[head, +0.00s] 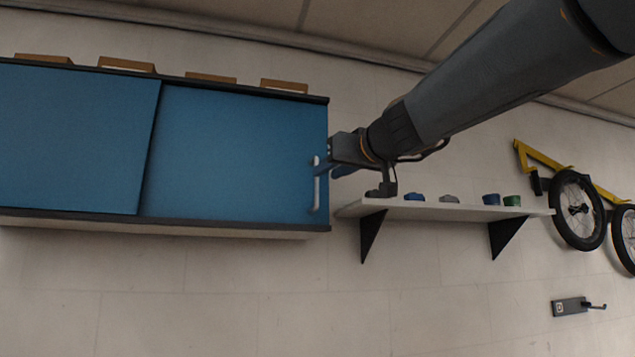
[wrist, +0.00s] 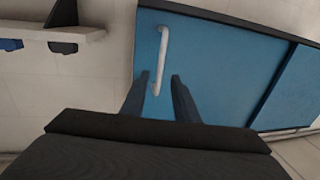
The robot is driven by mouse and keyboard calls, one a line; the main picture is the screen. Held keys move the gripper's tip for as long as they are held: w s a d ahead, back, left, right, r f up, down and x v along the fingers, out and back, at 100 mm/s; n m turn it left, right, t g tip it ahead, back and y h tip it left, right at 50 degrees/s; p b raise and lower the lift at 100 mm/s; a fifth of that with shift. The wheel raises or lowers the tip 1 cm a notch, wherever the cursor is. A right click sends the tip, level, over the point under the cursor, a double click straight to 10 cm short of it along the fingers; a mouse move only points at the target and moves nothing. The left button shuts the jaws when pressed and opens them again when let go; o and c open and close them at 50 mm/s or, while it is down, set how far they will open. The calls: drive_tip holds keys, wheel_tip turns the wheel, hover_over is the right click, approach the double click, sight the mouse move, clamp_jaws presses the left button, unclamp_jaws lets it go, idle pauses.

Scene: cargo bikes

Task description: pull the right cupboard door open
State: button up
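The right cupboard door (head: 235,150) is a flat blue panel, and it looks shut. Its white bar handle (head: 316,185) runs upright near the door's right edge. In the wrist view the blue door (wrist: 215,65) fills the middle, with the white handle (wrist: 163,50) across it. My gripper (head: 322,171) is at the handle's upper half in the head view. In the wrist view my gripper (wrist: 157,82) is open, with one finger on each side of the handle's near end. I cannot tell whether the fingers touch the handle or how deep they reach.
The left cupboard door (head: 75,135) is blue and sits beside the right one. Wooden boxes (head: 127,65) stand on top. A white shelf (head: 440,210) with small items is close to the right, below my arm. A yellow bike (head: 578,209) hangs farther right.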

drive_tip(key=p, duration=0.3)
hover_over(317, 202)
drive_tip(key=shift+w+f, duration=0.1)
drive_tip(key=shift+w, duration=0.2)
